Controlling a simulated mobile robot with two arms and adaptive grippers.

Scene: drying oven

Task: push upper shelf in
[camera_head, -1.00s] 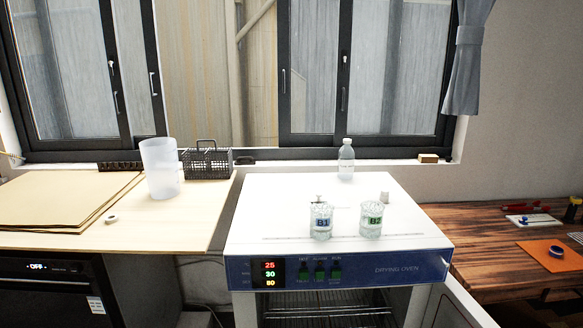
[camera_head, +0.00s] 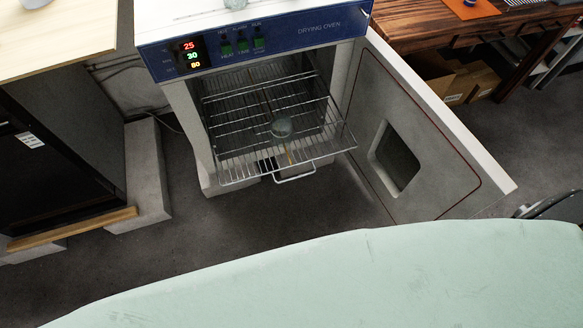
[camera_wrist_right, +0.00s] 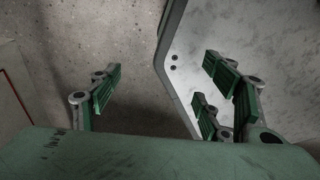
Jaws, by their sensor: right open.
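The drying oven (camera_head: 280,35) stands open in the head view. A wire shelf (camera_head: 235,172) sticks out of its front and slopes in the picture from lower left to upper right. A metal handle (camera_head: 294,175) shows just below the shelf's front edge. More wires show behind, and I cannot clearly separate the shelf levels. In the right wrist view my right gripper (camera_wrist_right: 162,72) is open, with nothing between its green-padded fingers. It is apart from the shelf, which is not in that view. My left gripper is not in view.
The oven door (camera_head: 430,140) is swung open to the right, with a small window. A dark cabinet (camera_head: 55,150) stands at left, and a wooden table (camera_head: 430,35) with boxes (camera_head: 470,80) below is at right. Dark floor (camera_head: 250,225) in front of the oven is clear.

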